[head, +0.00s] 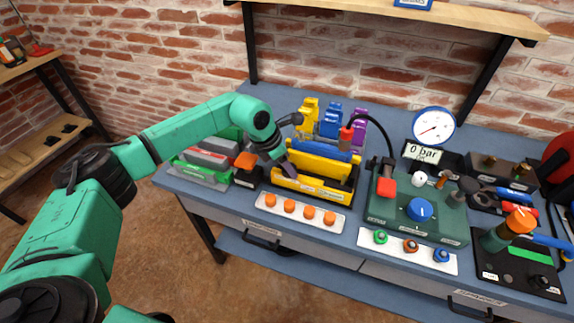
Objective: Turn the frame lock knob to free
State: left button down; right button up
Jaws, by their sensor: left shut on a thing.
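My left gripper (285,165) reaches down to the left end of the yellow frame (312,188) on the bench. Its fingers are shut on a small part there, which I take to be the frame lock knob; the fingers and wrist hide most of it, so its turn position cannot be read. The frame holds yellow and blue bars. An orange cap (246,160) on a black block stands just left of the gripper. My right gripper is not in view.
A green box (420,235) with a blue dial (420,209) and red button stands right of the frame. A gauge (434,126) stands behind it. A white strip with orange knobs (299,209) lies in front. Grey and green blocks (205,160) lie at left.

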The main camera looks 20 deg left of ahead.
pick_arm(q)
jog(key=n+t+y+b, duration=0.1)
jog(key=n, duration=0.3)
jog(key=shift+d+b, duration=0.15)
jog(key=shift+b, duration=0.2)
jog(key=n+y+b, duration=0.2)
jog(key=n+b, duration=0.1)
jog(key=n, duration=0.1)
jog(key=shift+d+f+n, duration=0.1)
jog(key=shift+d+n, duration=0.05)
jog(key=shift+n, duration=0.25)
jog(key=n+y+b, duration=0.1)
jog(key=n+b, duration=0.2)
jog(key=n, duration=0.1)
jog(key=shift+d+n+y, duration=0.1)
jog(key=shift+n+y, duration=0.2)
jog(key=shift+y, duration=0.1)
jog(key=shift+r+n+g+y+b, duration=0.15)
jog(key=shift+n+y+b, duration=0.3)
jog(key=shift+n, duration=0.5)
jog(key=shift+r+n+g+y+b, duration=0.15)
jog(key=shift+n+y+b, duration=0.1)
jog(key=shift+n+b, duration=0.55)
jog(key=shift+n, duration=0.25)
jog(key=shift+c, duration=1.5)
grip_release()
jog(key=shift+f, duration=0.1)
